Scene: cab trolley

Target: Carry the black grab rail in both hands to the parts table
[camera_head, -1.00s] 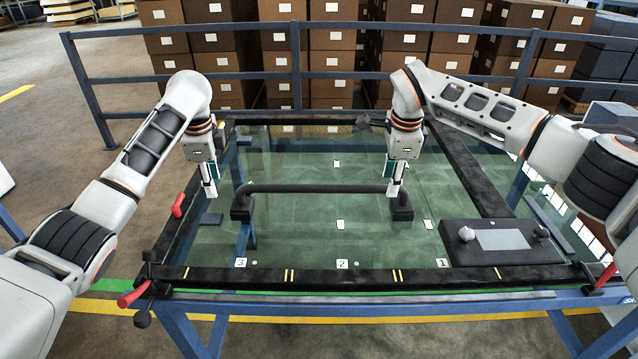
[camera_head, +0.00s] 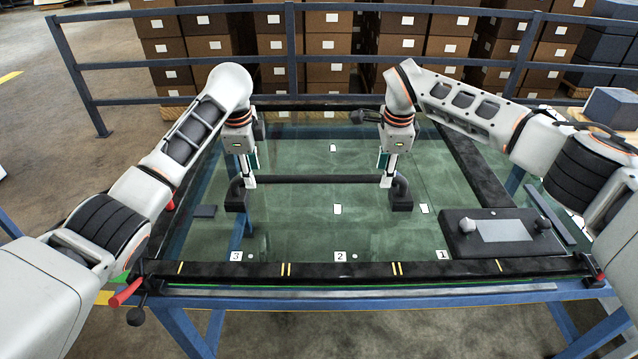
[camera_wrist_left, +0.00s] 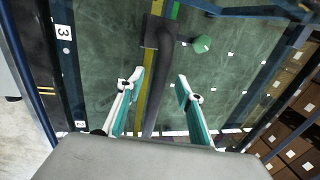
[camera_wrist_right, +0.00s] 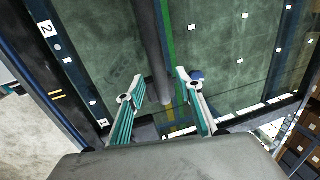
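The black grab rail (camera_head: 320,179) lies across a green glass sheet (camera_head: 300,220), with a block-like foot at each end. My left gripper (camera_head: 249,184) is over the bar just inside its left foot. In the left wrist view the two fingers (camera_wrist_left: 160,88) are apart, with the rail (camera_wrist_left: 160,75) between them and gaps beside it. My right gripper (camera_head: 386,183) is at the bar near its right foot. In the right wrist view its fingers (camera_wrist_right: 158,88) are also apart on either side of the rail (camera_wrist_right: 150,45). The parts table cannot be told for sure.
A black frame (camera_head: 340,271) with labels 3, 2 and 1 edges the glass. A dark panel with two knobs (camera_head: 500,233) lies at the front right. A blue railing (camera_head: 340,86) and stacked cartons (camera_head: 330,45) stand behind. The glass in front of the rail is mostly clear.

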